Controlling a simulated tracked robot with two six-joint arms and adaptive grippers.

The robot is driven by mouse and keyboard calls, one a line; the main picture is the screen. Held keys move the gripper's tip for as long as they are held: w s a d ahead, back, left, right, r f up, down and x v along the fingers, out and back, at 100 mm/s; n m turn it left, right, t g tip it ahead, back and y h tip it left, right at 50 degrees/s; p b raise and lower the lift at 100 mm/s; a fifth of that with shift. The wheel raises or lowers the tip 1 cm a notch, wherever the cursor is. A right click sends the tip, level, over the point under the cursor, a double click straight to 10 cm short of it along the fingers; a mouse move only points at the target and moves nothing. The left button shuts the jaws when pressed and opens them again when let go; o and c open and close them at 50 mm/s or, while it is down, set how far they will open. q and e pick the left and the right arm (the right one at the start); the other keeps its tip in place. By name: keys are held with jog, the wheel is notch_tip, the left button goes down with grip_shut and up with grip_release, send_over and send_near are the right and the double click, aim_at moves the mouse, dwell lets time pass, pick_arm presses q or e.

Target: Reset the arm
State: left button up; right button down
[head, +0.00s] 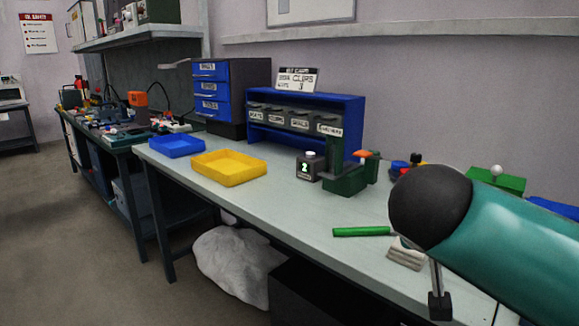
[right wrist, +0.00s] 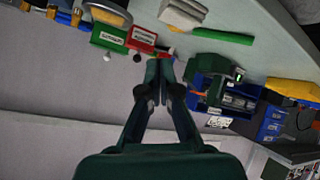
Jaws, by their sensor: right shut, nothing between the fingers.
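My right gripper (right wrist: 160,72) is shut and empty in the right wrist view, its fingertips together. In the head view my teal right arm with its black rounded joint reaches in from the right over the bench; its fingers cannot be made out there. My left gripper is in neither view. A green tube (head: 362,231) lies on the pale workbench (head: 300,218), apart from the gripper; it also shows in the right wrist view (right wrist: 222,36).
A yellow tray (head: 229,168) and a blue tray (head: 177,146) stand on the bench's left part. A dark green fixture (head: 346,181) stands mid-bench before a blue bin rack (head: 345,103). Green and red labelled blocks (right wrist: 110,38) are near the gripper in the wrist view.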

jog(key=a+f+n+g+y+p, duration=0.2)
jog(key=a+f+p, duration=0.15)
jog(key=f, duration=0.45)
jog(key=a+f+n+g+y+p, duration=0.1)
jog(key=a+f+g+y+p, duration=0.2)
jog(key=f, duration=0.5)
jog(key=a+f+n+g+y+p, duration=0.1)
jog(key=a+f+n+p, duration=0.15)
jog(key=f+p, duration=0.4)
jog(key=s+f+m+g+y+p, duration=0.1)
jog(key=s+f+p, duration=0.3)
jog(key=s, duration=0.5)
jog(key=s+a+f+m+g+y+p, duration=0.1)
jog(key=s+f+m+p, duration=0.3)
jog(key=s+f, duration=0.4)
jog(key=shift+s+f+y+p, duration=0.2)
jog(key=shift+s+y+p, duration=0.65)
jog(key=shift+s, duration=0.25)
